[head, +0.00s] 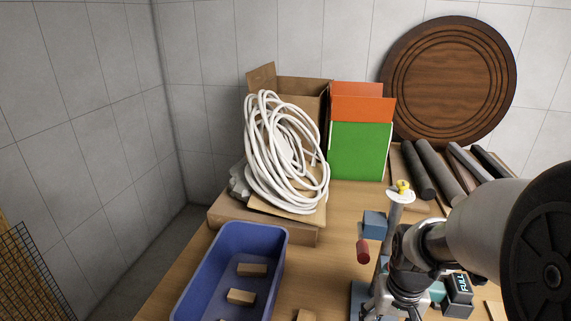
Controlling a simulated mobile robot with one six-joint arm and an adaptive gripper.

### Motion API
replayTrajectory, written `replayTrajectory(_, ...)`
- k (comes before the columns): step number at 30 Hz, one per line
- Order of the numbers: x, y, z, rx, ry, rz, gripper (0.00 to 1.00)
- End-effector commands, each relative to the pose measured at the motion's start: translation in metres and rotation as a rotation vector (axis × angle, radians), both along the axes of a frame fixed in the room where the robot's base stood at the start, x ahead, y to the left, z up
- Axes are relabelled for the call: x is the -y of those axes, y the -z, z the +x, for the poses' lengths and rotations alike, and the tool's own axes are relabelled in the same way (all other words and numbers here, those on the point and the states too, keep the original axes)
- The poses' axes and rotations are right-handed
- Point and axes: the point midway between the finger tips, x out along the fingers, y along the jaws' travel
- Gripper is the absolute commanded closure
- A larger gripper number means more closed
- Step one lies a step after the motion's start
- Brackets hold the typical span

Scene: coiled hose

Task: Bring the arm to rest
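My arm comes in from the right edge and bends down at the lower right. My gripper (388,301) is partly in view over the table's front part, at the bottom edge of the picture. Its fingers are cut off or hidden, so I cannot tell if they are open or shut or if they hold anything. The coiled white hose (284,150) leans against an open cardboard box (303,92) at the back, well apart from my gripper.
A blue bin (279,262) with several wooden blocks (241,296) stands left of my gripper. A red cylinder (362,251) and a blue block (375,225) are close to the arm. A green box (359,151), dark rods (418,170) and a round wooden board (448,80) stand behind.

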Motion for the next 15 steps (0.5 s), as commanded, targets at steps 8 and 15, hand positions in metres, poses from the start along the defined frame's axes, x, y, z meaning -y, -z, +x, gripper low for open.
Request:
replayTrajectory(8, -0.050, -0.066, -0.048, 0.173, -0.117, -0.034, 0.36)
replayTrajectory(15, -0.079, -0.087, -0.101, 0.295, -0.200, -0.042, 0.36)
